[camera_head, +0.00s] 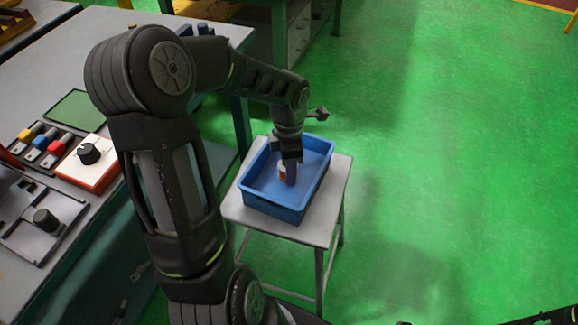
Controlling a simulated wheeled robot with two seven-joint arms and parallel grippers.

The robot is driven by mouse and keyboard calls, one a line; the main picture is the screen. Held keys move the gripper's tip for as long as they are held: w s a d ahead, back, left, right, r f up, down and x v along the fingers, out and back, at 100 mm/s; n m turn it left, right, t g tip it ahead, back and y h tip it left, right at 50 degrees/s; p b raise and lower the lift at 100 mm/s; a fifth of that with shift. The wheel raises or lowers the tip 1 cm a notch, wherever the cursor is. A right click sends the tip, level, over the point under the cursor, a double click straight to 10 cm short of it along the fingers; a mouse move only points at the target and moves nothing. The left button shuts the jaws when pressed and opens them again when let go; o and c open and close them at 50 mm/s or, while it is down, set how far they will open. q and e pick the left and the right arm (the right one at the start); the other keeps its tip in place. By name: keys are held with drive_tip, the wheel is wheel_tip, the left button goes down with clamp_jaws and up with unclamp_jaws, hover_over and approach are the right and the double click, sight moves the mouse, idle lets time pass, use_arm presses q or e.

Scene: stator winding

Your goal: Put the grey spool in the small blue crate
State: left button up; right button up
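The small blue crate (312,151) stands on a light grey stool to the right of the workbench. My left gripper (290,168) points down inside the crate, close to its floor. A small part with a whitish and orange-brown side (282,171) shows at the fingertips; it may be the grey spool, but it is too small and too covered to be sure. I cannot tell whether the fingers hold it or have let it go. My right gripper is not clearly seen; only a dark piece of my body shows at the lower right edge.
The stool top (329,190) leaves a narrow rim around the crate. The workbench at left holds a white and orange box with a black knob (89,153), a grey tray with a dark round part (46,220), and coloured blocks (41,142). Green floor (460,170) is clear at right.

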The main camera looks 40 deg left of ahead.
use_arm(q)
drive_tip(key=shift+f, duration=0.15)
drive_tip(key=o, duration=1.4)
drive_tip(key=shift+c, duration=0.2)
drive_tip(key=shift+r, duration=0.4)
wheel_tip(320, 180, up, 12)
drive_tip(key=shift+f+p, duration=0.25)
drive_tip(key=shift+p, duration=0.2)
